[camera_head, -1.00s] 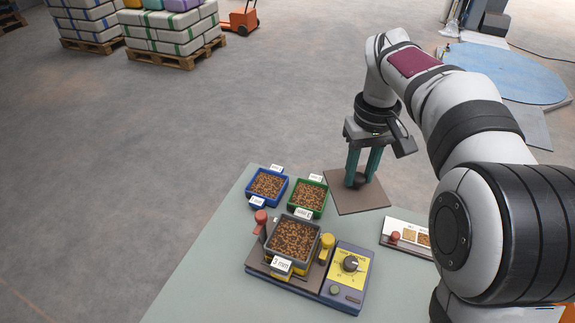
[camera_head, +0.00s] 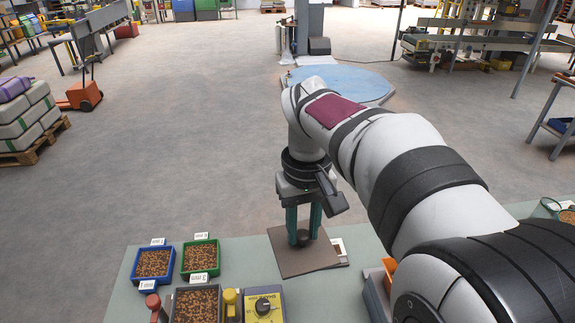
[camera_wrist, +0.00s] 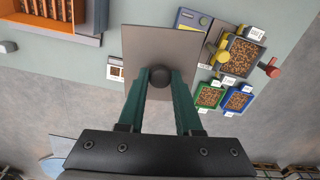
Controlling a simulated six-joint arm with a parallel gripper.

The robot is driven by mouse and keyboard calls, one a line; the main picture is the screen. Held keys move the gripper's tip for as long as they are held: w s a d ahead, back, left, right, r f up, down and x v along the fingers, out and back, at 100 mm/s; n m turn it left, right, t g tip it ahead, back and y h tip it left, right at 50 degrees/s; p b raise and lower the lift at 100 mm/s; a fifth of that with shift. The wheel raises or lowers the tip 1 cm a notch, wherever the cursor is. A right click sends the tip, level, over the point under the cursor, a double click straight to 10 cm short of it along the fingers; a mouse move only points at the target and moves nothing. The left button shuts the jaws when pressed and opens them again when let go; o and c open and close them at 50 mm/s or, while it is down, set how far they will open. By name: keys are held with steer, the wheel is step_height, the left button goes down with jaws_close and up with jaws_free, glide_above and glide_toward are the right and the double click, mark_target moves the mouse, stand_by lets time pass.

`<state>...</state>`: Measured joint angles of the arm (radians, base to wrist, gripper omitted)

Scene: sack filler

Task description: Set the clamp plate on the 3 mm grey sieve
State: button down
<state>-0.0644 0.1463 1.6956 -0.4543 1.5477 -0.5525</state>
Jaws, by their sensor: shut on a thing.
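The clamp plate (camera_head: 290,257) is a flat brown-grey square with a dark round knob on top. My gripper (camera_head: 304,236) has its green fingers shut on that knob and holds the plate level, to the right of the sieves. In the wrist view the plate (camera_wrist: 165,45) hangs below my gripper (camera_wrist: 160,77). The grey sieve (camera_head: 196,305), full of brown pellets, sits in the shaker at the bottom edge of the head view, partly cut off. It also shows in the wrist view (camera_wrist: 242,52).
A blue sieve (camera_head: 153,263) and a green sieve (camera_head: 200,257) with pellets stand behind the grey one. A red clamp (camera_head: 153,302) and a yellow clamp (camera_head: 230,297) flank it. The yellow control panel (camera_head: 263,307) is to its right. An orange tray (camera_wrist: 50,25) shows in the wrist view.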

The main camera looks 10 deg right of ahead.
steer(key=s+a+f+n, duration=0.1)
steer(key=a+f+n, duration=0.2)
steer(key=a+n, duration=0.65)
steer(key=s+a+f+n, duration=0.1)
steer(key=a+f+n, duration=0.3)
steer(key=a+n, duration=0.55)
steer(key=shift+a+f+m, duration=0.45)
steer(key=shift+f, duration=0.45)
steer(key=shift+a+f+m, duration=0.45)
steer(key=shift+f+m, duration=0.05)
steer(key=shift+f, duration=0.35)
steer(key=shift+a+f+m, duration=0.45)
steer(key=shift+f, duration=0.45)
steer(key=shift+f, duration=0.7)
steer(key=shift+c, duration=0.6)
jaws_free()
steer(key=shift+r, duration=0.1)
